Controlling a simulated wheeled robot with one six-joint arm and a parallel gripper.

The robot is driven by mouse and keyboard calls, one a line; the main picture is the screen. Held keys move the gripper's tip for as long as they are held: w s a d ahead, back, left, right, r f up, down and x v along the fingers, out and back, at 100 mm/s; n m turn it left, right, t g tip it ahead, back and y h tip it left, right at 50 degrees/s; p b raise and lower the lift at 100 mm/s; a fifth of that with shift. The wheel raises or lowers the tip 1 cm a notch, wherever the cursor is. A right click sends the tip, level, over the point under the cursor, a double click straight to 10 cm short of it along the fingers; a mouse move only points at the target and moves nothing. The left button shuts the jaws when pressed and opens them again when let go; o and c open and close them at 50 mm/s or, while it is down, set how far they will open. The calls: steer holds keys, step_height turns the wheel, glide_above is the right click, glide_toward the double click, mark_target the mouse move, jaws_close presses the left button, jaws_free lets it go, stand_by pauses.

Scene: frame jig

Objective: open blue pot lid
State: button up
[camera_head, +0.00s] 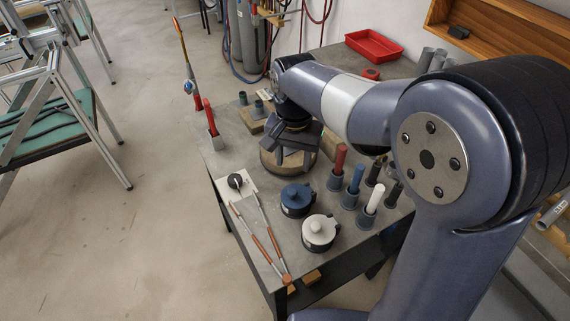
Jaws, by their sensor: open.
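A blue pot (297,207) with a dark body stands on the grey table. Its blue lid (295,194), with a round knob, sits on top of it. My gripper (292,158) hangs over the table behind the blue pot, pointing down above a round wooden block. Its jaws are open, and I see nothing between them. The gripper is apart from the blue lid.
A white-lidded pot (319,238) stands close in front of the blue pot. Several coloured pegs in grey holders, including a red peg (340,160), stand to the right. Two rods (262,235) lie at the left. A red tray (373,46) sits at the back.

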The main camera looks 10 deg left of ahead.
mark_target(292, 191)
step_height(292, 191, down, 11)
steer(key=shift+s+r, duration=0.1)
steer(key=shift+r, duration=0.05)
steer(key=shift+c, duration=0.5)
jaws_close()
